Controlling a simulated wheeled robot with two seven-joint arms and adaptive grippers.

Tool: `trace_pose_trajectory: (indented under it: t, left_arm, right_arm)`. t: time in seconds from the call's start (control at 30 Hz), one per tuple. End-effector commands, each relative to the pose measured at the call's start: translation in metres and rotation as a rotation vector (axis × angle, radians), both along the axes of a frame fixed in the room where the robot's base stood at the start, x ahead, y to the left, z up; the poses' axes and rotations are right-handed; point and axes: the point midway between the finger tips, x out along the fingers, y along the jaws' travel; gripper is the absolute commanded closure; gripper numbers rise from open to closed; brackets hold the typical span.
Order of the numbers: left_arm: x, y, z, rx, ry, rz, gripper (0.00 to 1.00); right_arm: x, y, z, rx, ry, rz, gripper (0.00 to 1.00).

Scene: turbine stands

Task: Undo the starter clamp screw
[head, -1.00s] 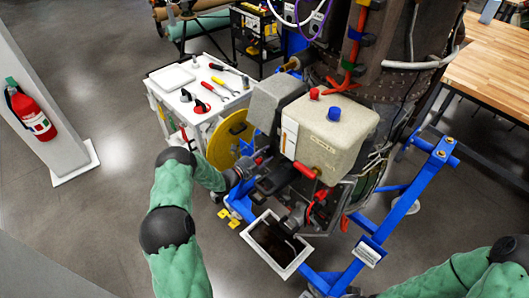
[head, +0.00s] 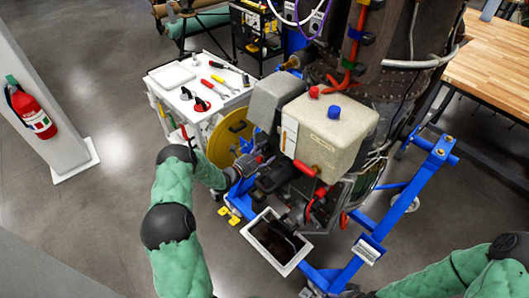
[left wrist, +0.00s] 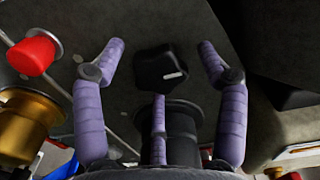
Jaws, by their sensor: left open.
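A black lobed knob (left wrist: 162,68) with a white mark, which looks like the clamp screw, stands out from a dark grey plate in the left wrist view. My left gripper (left wrist: 161,47) is open, with purple padded fingers on either side of the knob. Gaps show between the outer fingers and the knob. A third finger shows below it. In the head view my left gripper (head: 266,178) reaches in at the front of the engine, below the cream tank (head: 330,135); the knob is hard to make out there. My right forearm shows at lower right, but its gripper is out of frame.
A red knob (left wrist: 35,52) and a brass cylinder (left wrist: 28,125) sit left of the fingers. A white-rimmed tray (head: 285,262) is below the engine. The blue stand frame (head: 375,240) is at right, a tool cart (head: 215,112) behind left.

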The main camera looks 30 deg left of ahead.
Motion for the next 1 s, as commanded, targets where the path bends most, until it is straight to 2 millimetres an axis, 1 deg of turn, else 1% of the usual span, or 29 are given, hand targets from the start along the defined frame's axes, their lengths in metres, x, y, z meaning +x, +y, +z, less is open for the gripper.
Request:
trace_pose_trajectory:
  t: [0.47,1.0]
  left_arm:
    - [-0.003,0.001,0.000,0.000,0.001,0.000,0.19]
    - [-0.037,0.012,0.000,-0.001,0.001,0.002,0.19]
  right_arm:
    - [0.000,0.000,0.001,0.000,0.000,0.000,0.33]
    - [0.000,0.000,0.014,0.000,0.000,0.000,0.33]
